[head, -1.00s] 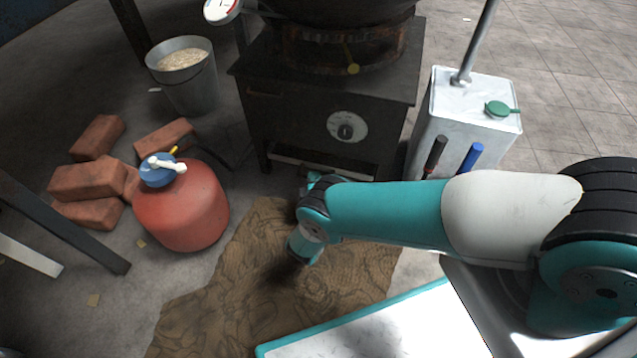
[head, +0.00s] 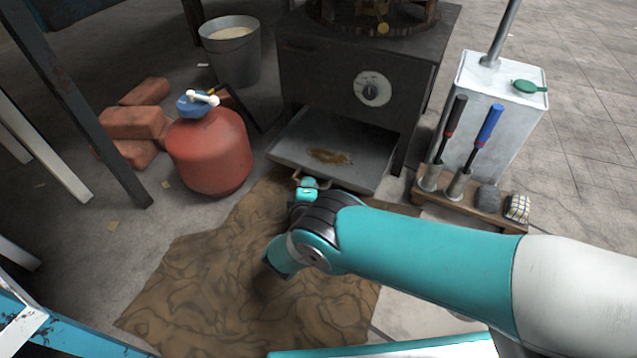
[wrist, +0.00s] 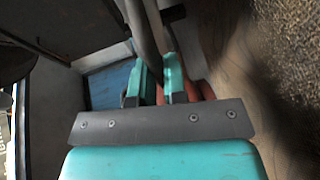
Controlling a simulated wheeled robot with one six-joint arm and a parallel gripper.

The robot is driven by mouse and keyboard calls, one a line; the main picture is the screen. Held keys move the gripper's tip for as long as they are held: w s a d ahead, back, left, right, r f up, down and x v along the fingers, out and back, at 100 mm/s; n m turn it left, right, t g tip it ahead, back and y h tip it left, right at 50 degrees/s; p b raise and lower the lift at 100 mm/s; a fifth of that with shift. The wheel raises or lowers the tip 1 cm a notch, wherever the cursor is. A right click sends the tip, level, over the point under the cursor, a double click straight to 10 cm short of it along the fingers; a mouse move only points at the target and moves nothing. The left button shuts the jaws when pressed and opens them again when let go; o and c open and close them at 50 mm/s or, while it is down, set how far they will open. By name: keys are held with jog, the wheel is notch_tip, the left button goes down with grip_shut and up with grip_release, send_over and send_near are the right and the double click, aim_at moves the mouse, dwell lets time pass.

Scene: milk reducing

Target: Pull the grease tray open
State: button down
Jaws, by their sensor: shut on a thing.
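The grease tray (head: 349,149) is a flat grey metal drawer under the dark stove (head: 335,75). It sticks well out of the stove's front, and a brown grease stain lies on its floor. My gripper (head: 308,183) is at the tray's front edge, low over the brown cloth. In the wrist view, my gripper's teal fingers (wrist: 160,75) are shut around a dark bar, the tray handle (wrist: 142,30). The handle is mostly hidden by my wrist in the head view.
A red gas cylinder (head: 209,148) and bricks (head: 135,122) stand left of the tray. A metal bucket (head: 231,50) is behind them. At right are a white canister (head: 495,105) and a wooden rack (head: 475,195) holding tools. A rumpled brown cloth (head: 240,270) covers the floor in front.

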jog(key=shift+s+a+r, duration=0.1)
jog(key=shift+s+a, duration=0.05)
jog(key=shift+s, duration=0.45)
jog(key=c, duration=1.2)
grip_release()
jog(key=shift+a, duration=0.1)
jog(key=shift+p+v, duration=4.1)
jog(key=shift+v, duration=4.6)
